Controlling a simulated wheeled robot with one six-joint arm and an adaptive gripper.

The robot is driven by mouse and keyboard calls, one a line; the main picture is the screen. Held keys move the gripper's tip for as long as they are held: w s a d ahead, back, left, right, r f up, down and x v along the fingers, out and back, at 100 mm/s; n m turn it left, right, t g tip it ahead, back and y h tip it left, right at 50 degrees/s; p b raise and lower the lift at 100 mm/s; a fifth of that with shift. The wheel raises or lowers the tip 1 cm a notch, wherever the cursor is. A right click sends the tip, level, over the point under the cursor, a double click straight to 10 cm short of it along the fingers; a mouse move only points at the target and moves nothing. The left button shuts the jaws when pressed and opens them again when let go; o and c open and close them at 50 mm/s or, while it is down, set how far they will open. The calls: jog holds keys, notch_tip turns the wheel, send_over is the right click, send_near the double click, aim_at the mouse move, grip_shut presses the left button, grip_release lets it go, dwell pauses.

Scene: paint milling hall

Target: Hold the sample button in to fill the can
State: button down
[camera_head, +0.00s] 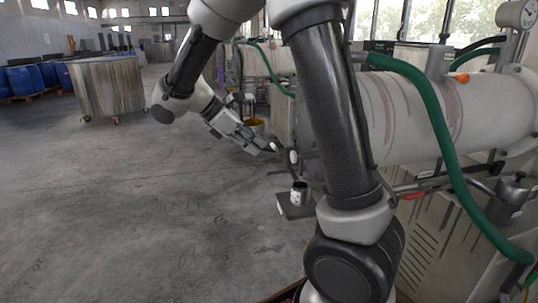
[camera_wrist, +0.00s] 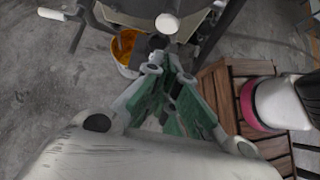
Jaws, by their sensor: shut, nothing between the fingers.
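A small can (camera_head: 298,194) with a pale label and a dark top stands upright on a small dark shelf (camera_head: 290,210) beside the mill. A small white knob (camera_head: 293,156), perhaps the sample button, sits above and behind the can at the mill's end. A white rounded knob (camera_wrist: 167,22) also shows in the wrist view, just beyond my fingertips. My gripper (camera_head: 272,149) is shut and empty, with its tips left of the knob; I cannot tell whether they touch. The tips (camera_wrist: 158,43) also show in the wrist view. The can is not clearly seen there.
The large paint-streaked mill cylinder (camera_head: 400,115) fills the right, with a green hose (camera_head: 437,120) and a red-handled lever (camera_head: 414,196). A bucket of orange-yellow paint (camera_wrist: 126,48) stands on the floor beyond my gripper. A steel vat (camera_head: 105,88) stands far left.

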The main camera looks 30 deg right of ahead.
jog(key=shift+v, duration=1.6)
jog(key=s+f+m+y, duration=0.4)
jog(key=s+m+y, duration=0.1)
jog(key=s+m, duration=0.2)
jog(key=s+d+r+m+t+y, duration=0.1)
jog(key=s+d+r+m+t, duration=0.1)
jog(key=s, duration=0.4)
jog(key=s+d+r+m+t+y, duration=0.2)
jog(key=s+d+r+m+t, duration=0.1)
jog(key=s, duration=0.4)
jog(key=r+m+t, duration=0.1)
jog(key=m, duration=0.1)
jog(key=shift+d+r+m+t+y, duration=0.15)
jog(key=shift+d+m+t+y, duration=0.15)
jog(key=shift+d+m+t, duration=0.1)
